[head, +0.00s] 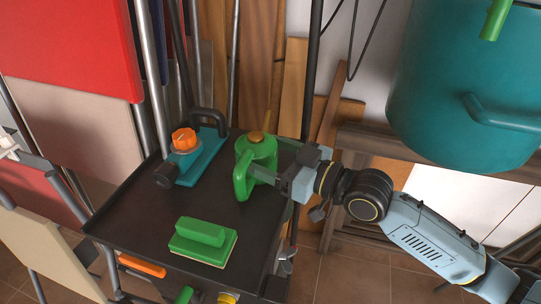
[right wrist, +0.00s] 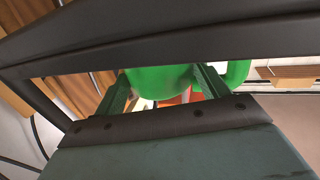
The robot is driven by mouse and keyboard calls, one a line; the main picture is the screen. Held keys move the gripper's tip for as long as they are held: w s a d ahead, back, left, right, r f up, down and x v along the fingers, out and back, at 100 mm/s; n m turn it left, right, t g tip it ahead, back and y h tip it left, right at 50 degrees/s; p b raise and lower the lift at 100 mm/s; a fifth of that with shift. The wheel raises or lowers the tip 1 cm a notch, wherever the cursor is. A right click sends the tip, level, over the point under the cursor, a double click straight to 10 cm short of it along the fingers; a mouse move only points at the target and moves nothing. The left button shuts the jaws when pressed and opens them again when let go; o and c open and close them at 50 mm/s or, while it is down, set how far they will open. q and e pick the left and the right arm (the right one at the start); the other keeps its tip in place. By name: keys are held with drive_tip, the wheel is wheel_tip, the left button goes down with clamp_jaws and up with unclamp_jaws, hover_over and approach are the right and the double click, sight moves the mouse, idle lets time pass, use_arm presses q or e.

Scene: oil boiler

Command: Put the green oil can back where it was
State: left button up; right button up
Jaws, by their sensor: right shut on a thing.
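The green oil can (head: 258,152), with an orange cap and thin spout, is upright at the right edge of the black tray top (head: 140,225). I cannot tell whether its base touches the tray. My right gripper (head: 270,163) comes in from the right and is shut on the can, one finger on each side of its body. In the right wrist view the green can (right wrist: 160,82) shows between the two fingers, partly hidden by a dark bar across the picture. My left gripper is not in view.
A teal power tool (head: 200,158) with an orange knob stands at the tray's back left. A green block-like brush or sander (head: 203,241) lies near the front. A large teal tank (head: 465,85) hangs at upper right. Wooden boards (head: 262,60) stand behind the tray. The tray's middle is clear.

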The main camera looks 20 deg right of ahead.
drive_tip(key=shift+f, duration=0.15)
drive_tip(key=o, duration=1.2)
drive_tip(key=shift+c, duration=0.2)
